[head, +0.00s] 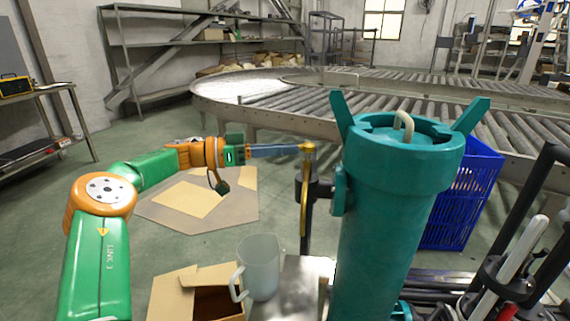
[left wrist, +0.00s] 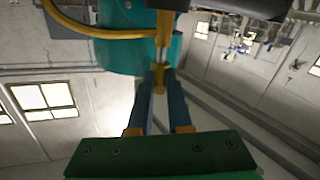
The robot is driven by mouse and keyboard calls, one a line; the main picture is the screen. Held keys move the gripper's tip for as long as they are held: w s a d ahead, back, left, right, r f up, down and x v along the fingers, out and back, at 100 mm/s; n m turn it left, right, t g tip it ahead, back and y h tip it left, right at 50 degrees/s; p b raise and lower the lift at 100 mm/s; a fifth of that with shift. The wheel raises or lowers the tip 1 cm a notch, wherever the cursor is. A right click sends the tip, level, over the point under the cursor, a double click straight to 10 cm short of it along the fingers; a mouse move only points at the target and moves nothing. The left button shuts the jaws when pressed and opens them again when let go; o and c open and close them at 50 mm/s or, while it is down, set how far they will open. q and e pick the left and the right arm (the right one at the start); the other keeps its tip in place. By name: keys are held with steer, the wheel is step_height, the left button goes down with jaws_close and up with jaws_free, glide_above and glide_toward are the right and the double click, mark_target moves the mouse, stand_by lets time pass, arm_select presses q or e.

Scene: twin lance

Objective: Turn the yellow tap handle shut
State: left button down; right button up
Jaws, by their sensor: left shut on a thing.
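The yellow tap handle (head: 308,146) sits at the top of a dark upright post, just left of the large teal tank (head: 385,220). My left gripper (head: 300,150) reaches it from the left, with its blue fingers closed around it. In the left wrist view the handle (left wrist: 158,73) shows between the tips of my left gripper (left wrist: 160,84). A yellow curved tube (head: 304,200) hangs down below the handle, and it also shows in the left wrist view (left wrist: 100,33). The handle's far side is partly hidden. My right gripper is not in view.
A clear jug (head: 261,268) stands below and left of the tap, beside an open cardboard box (head: 175,292). A blue crate (head: 465,195) is behind the tank. A roller conveyor (head: 290,95) runs across the back. Flattened cardboard (head: 240,210) lies on the floor.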

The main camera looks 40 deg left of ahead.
arm_select(q)
steer(key=shift+w+a+m+g+h, duration=0.1)
steer(key=shift+m+g+h, duration=0.2)
steer(key=shift+h, duration=0.1)
steer(key=c, duration=0.8)
jaws_free()
steer(key=shift+c, duration=0.2)
steer(key=v, duration=0.7)
steer(key=shift+p, duration=0.3)
